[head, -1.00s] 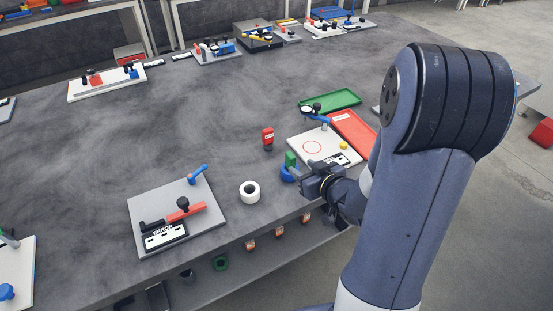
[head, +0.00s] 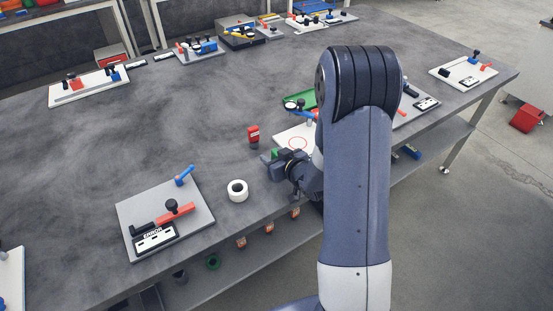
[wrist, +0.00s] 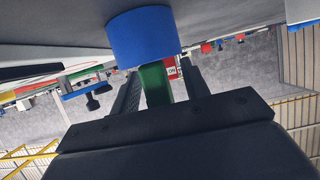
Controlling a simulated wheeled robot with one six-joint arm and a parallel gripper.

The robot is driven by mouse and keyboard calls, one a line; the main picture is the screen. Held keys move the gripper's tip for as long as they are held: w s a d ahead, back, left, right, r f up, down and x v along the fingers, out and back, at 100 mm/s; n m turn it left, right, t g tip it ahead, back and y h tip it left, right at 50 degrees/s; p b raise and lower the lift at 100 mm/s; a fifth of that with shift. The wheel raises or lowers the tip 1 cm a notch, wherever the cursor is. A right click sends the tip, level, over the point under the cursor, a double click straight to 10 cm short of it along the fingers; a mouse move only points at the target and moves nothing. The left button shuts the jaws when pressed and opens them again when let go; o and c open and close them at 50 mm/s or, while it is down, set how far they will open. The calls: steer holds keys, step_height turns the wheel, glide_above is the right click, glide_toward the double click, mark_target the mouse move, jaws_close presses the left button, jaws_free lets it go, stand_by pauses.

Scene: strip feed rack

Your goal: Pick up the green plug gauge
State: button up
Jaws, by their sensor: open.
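The green plug gauge (head: 274,153) stands near the front edge of the bench, mostly hidden behind my gripper in the head view. In the wrist view its green part (wrist: 154,82) lies between my two fingers, joined to or set in a blue round piece (wrist: 143,37); I cannot tell which. My gripper (wrist: 160,72) is open around the green part, one finger on each side. A gap shows on the right side; contact on the left is unclear. In the head view my gripper (head: 277,160) is low over the bench edge.
A white board with a red circle (head: 294,137) is close to the right. A grey fixture plate (head: 190,215) lies at front left. The bench middle is clear.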

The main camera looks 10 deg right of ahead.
steer(key=shift+w+f, duration=0.1)
steer(key=shift+w, duration=0.05)
steer(key=shift+c, duration=0.4)
jaws_close()
